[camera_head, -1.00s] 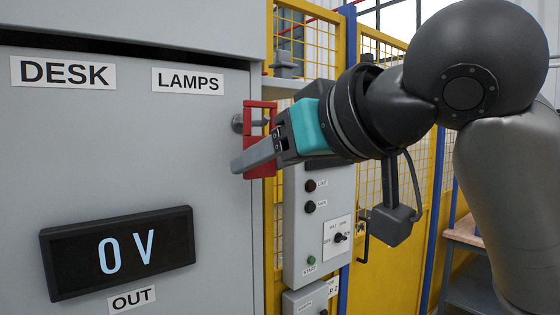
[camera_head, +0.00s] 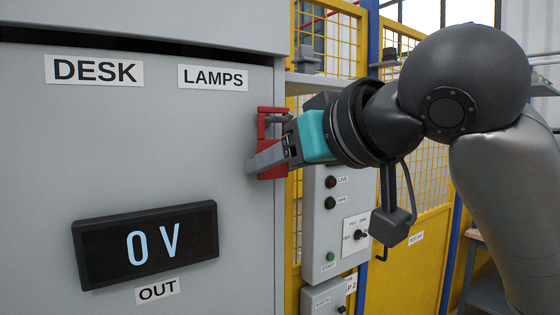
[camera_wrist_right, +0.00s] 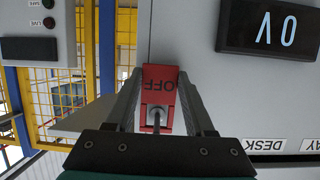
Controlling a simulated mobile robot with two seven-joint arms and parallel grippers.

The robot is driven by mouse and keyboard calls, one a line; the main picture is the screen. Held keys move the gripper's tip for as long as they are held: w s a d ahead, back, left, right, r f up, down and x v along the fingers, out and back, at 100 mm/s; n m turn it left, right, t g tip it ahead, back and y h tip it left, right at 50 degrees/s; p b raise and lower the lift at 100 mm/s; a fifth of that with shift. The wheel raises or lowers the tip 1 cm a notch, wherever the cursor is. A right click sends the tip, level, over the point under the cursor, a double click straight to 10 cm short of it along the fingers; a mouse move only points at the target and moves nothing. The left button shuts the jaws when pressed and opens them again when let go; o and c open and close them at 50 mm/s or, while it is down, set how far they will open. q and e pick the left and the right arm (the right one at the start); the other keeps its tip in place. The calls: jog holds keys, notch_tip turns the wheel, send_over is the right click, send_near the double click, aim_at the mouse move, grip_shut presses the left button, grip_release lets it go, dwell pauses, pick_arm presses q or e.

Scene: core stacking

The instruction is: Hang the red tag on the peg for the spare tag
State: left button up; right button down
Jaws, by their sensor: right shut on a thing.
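The red tag (camera_head: 270,172), a flat frame with an opening near its top, is held upright beside the right edge of the grey cabinet. My right gripper (camera_head: 266,157) comes in from the right and is shut on the tag. In the right wrist view the tag (camera_wrist_right: 158,74), lettered OFF upside down, sits between the two fingers (camera_wrist_right: 160,88). A thin grey peg (camera_wrist_right: 157,118) shows at the tag's opening and appears to pass through it. How deep the tag sits on the peg cannot be told. My left gripper is not in view.
The grey cabinet (camera_head: 60,140) carries DESK and LAMPS labels and a black display (camera_head: 145,243) reading 0 V, above an OUT label. A grey control box (camera_head: 330,220) with buttons stands below my gripper. Yellow mesh fencing (camera_head: 435,155) is behind my arm.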

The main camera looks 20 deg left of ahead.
jog(key=shift+c, duration=0.9)
grip_release()
jog(key=shift+d, duration=0.1)
